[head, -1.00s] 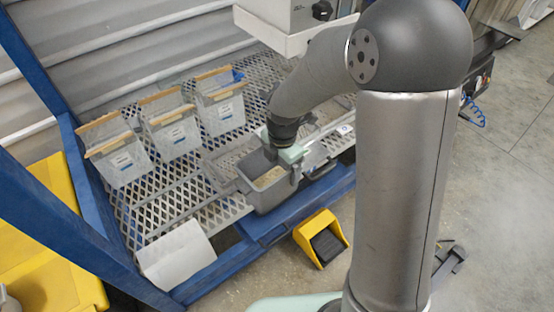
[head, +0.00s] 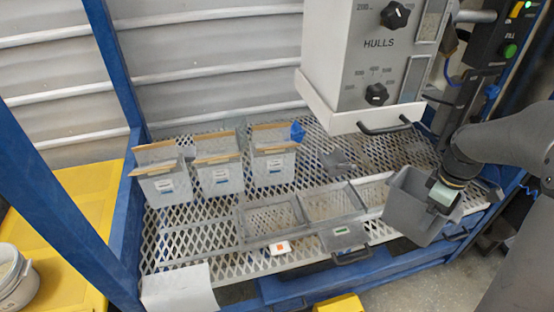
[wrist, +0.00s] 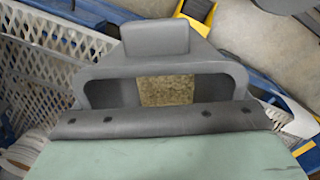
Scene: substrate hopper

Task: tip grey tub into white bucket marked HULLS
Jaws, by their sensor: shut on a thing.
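The grey tub (head: 408,212) is at the right end of the mesh shelf in the head view and looks tilted. My gripper (head: 441,196) is shut on its near side. In the wrist view the tub (wrist: 155,40) fills the middle, with tan granular material (wrist: 166,90) inside, and my gripper's pale green body covers the bottom. A white bucket (head: 20,284) is cut off at the far left edge of the head view, well away from the tub. Only the end of its lettering shows, looking like "LS".
A grey box machine labelled HULLS (head: 372,62) with knobs and a white tray hangs above the shelf. Three white bins (head: 219,182) and clear trays (head: 270,222) stand on the mesh shelf. A blue frame post (head: 60,232) stands between the shelf and the bucket.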

